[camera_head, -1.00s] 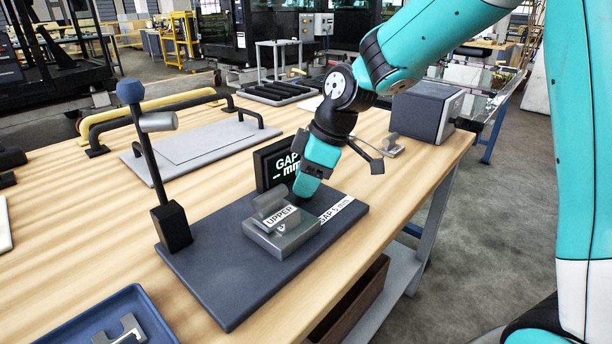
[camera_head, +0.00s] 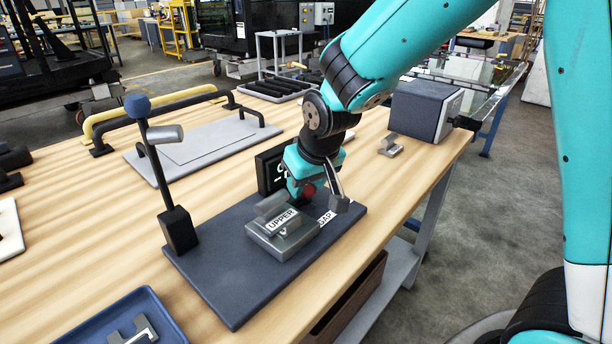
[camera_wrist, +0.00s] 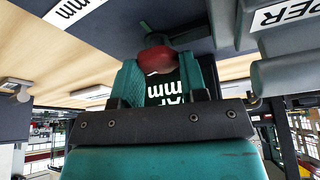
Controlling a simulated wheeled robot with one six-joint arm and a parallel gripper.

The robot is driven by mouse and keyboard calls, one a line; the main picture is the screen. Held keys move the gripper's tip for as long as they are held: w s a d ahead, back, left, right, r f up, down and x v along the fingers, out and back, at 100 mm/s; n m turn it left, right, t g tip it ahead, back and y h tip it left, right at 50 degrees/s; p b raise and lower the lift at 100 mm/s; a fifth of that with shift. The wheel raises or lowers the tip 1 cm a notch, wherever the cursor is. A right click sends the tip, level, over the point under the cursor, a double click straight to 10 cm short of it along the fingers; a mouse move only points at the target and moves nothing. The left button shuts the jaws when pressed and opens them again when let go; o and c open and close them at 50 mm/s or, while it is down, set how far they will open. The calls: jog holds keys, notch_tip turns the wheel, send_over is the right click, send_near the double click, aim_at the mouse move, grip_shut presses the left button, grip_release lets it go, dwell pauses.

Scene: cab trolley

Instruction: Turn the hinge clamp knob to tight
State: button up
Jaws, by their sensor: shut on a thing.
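The hinge clamp knob is a small red and dark knob (camera_wrist: 158,58) on the clamp fixture. In the wrist view it sits between my gripper's (camera_wrist: 157,72) two teal fingers, which are shut on it. In the head view my gripper (camera_head: 304,188) points down behind the grey metal hinge block (camera_head: 290,238), and a bit of the red knob (camera_head: 309,188) shows beside it. The block carries an "UPPER" label and rests on the dark base plate (camera_head: 225,285). The gap display (camera_head: 268,170) stands behind, partly hidden by my gripper. The knob's turn angle cannot be read.
A post with a blue ball and grey cylinder (camera_head: 160,165) stands at the plate's left. A blue tray (camera_head: 150,300) with a metal part lies at the front left. A grey box (camera_head: 425,108) and small metal bracket (camera_head: 390,146) sit at the back right.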

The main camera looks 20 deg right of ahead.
jog(key=m+h+p, duration=0.1)
jog(key=m, duration=0.3)
jog(key=shift+a+m+h+p, duration=0.1)
jog(key=shift+m+h+p, duration=0.2)
jog(key=shift+h, duration=0.1)
jog(key=m, duration=0.2)
jog(key=m+g+h+p, duration=0.1)
jog(key=m, duration=0.1)
jog(key=shift+m+h, duration=0.3)
jog(key=o, duration=0.9)
jog(key=p+v, duration=0.2)
jog(key=v, duration=1.5)
jog(key=shift+a+r, duration=0.15)
jog(key=shift+r, duration=0.05)
